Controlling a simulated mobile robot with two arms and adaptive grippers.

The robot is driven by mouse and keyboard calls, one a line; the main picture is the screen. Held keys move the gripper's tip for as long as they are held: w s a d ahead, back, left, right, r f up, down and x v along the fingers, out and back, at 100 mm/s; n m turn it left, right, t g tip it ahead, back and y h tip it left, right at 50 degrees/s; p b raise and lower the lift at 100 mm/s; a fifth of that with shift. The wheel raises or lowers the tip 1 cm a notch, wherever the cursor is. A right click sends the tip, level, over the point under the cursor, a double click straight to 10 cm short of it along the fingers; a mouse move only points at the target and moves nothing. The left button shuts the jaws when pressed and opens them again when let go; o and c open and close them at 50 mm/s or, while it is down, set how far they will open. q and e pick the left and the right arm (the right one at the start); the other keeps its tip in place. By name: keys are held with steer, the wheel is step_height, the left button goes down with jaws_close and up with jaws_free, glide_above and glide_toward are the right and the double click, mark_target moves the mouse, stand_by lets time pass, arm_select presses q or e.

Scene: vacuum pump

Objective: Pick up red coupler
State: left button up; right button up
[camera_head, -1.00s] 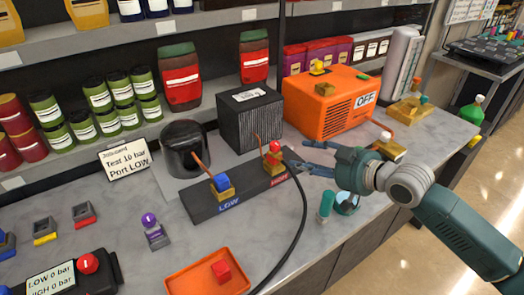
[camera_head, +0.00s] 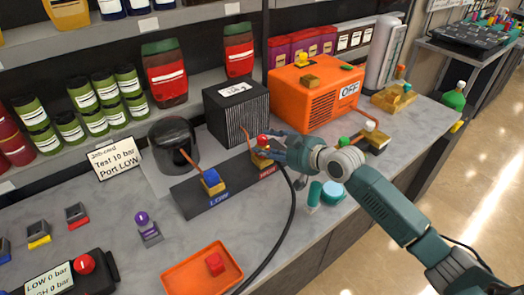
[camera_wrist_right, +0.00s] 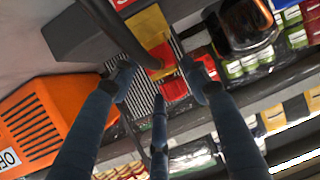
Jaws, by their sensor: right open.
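A red-topped brass fitting (camera_head: 263,141), which looks like the red coupler, sits at the red-labelled end of the dark manifold (camera_head: 230,192). My right gripper (camera_head: 270,148) is open at this fitting, coming from the right, and its fingers partly cover it. In the right wrist view, the fitting's red part (camera_wrist_right: 160,58) and yellow body (camera_wrist_right: 150,25) lie between the spread fingertips (camera_wrist_right: 158,78); I cannot tell whether they touch. My left gripper is not in view.
A blue-topped fitting (camera_head: 211,178) stands on the manifold's left end. A black hose (camera_head: 288,215) runs from the right end to the front. Behind are a black ribbed box (camera_head: 236,110) and an orange pump (camera_head: 312,95). A teal-capped jar (camera_head: 333,192) stands under my right arm.

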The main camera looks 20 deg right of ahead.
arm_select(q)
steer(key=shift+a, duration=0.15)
arm_select(e)
steer(key=shift+c, duration=0.3)
steer(key=shift+s, duration=0.1)
steer(key=c, duration=0.9)
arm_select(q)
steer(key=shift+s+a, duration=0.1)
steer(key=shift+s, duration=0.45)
arm_select(e)
steer(key=shift+c, duration=0.3)
steer(key=shift+r, duration=0.15)
